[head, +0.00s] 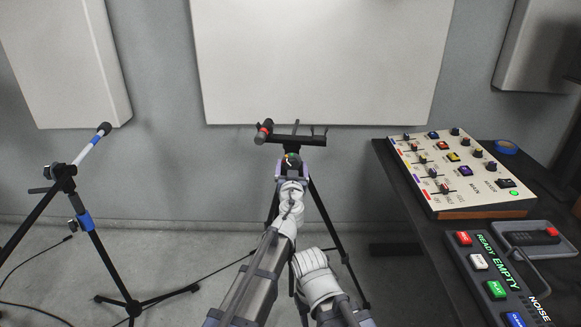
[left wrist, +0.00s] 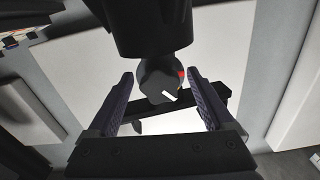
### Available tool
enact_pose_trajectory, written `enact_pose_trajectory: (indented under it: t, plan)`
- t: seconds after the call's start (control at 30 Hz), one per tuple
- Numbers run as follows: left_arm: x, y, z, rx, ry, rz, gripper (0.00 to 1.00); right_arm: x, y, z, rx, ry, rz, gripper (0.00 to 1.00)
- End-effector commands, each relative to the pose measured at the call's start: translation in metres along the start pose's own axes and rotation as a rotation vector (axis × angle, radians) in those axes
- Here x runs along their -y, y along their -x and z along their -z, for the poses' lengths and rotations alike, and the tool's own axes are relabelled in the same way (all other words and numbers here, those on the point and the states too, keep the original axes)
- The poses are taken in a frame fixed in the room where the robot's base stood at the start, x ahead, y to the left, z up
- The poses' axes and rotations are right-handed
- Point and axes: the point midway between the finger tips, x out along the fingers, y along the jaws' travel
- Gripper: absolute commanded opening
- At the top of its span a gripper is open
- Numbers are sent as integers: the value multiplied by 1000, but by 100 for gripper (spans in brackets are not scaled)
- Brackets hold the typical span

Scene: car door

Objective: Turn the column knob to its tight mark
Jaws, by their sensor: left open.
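The column knob (head: 292,161) is a small dark round knob on the central stand's column, with small coloured marks beside it. In the left wrist view the knob (left wrist: 158,82) is dark grey with a white pointer line slanting toward the lower right. A red mark shows at its right edge. My left gripper (head: 291,169) is at the knob in the head view. In the left wrist view its two fingers (left wrist: 160,76) are apart, one on each side of the knob, with gaps between. I cannot tell which mark is the tight one. My right gripper is not in view.
A microphone stand (head: 100,250) is at left. At right a dark table (head: 400,180) holds a mixer (head: 458,205), a button panel (head: 492,270) and blue tape (head: 506,147). Pale panels hang on the wall.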

Motion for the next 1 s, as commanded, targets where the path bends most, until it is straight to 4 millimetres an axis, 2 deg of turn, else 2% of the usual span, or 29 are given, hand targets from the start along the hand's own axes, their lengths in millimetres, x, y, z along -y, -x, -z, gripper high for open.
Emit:
enact_pose_trajectory:
  t: [0.1,0.83,0.87,1.0]
  plan:
    - [0,0,0,0,0,0,85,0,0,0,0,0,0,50]
    - [0,1,0,0,0,1,2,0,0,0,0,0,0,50]
    - [0,1,0,0,0,1,0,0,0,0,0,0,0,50]
    - [0,1,0,0,-8,1,0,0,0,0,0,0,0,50]
